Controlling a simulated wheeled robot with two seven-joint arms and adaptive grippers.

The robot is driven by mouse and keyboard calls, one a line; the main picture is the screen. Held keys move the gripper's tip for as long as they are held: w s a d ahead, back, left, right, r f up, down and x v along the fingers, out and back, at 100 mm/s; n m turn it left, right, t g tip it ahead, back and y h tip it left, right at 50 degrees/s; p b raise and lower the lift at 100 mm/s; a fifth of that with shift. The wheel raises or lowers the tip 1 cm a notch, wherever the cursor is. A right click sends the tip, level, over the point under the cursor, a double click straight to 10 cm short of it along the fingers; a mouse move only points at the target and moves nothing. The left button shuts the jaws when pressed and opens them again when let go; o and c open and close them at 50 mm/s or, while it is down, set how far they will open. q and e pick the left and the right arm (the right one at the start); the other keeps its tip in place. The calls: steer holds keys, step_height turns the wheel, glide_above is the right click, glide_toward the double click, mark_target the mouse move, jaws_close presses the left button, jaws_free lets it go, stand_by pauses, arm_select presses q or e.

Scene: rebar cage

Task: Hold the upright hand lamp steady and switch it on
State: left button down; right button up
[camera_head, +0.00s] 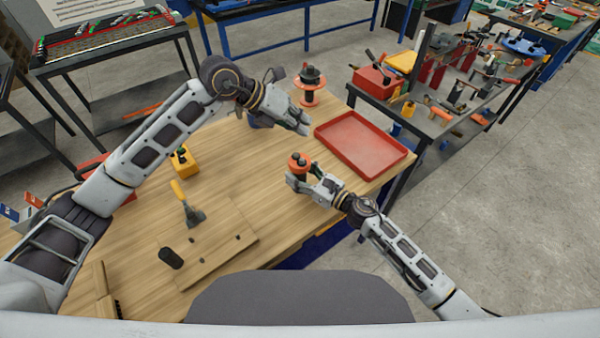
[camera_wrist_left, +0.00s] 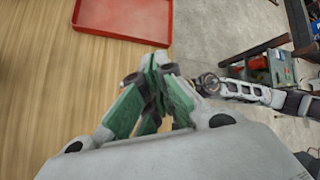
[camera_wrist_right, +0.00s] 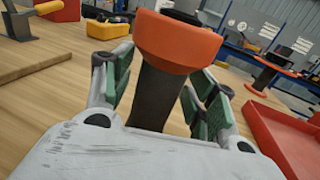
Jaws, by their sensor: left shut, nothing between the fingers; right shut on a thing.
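The hand lamp (camera_head: 300,161) stands upright on the wooden table, left of the red tray's near corner. In the right wrist view it shows a wide orange head (camera_wrist_right: 178,42) on a dark grip (camera_wrist_right: 157,97); no glow shows on it. My right gripper (camera_head: 299,180) is shut around the dark grip, with a green-padded finger on each side. My left gripper (camera_head: 304,130) is shut and empty, above the table behind the lamp and apart from it. In the left wrist view its green fingers (camera_wrist_left: 152,75) meet, and the lamp is hidden or barely visible behind them.
A red tray (camera_head: 360,145) lies right of the lamp. An orange and black reel (camera_head: 311,86) stands at the table's far edge. A yellow box (camera_head: 184,162), a yellow-handled scraper (camera_head: 189,207) and a dark cylinder (camera_head: 171,258) are at the left. A cluttered bench (camera_head: 440,125) stands beyond the right edge.

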arm_select(q)
steer(key=shift+f, duration=0.15)
steer(key=shift+f, duration=4.5)
steer(key=shift+s+f, duration=0.1)
steer(key=shift+f, duration=0.15)
steer(key=shift+r, duration=3.5)
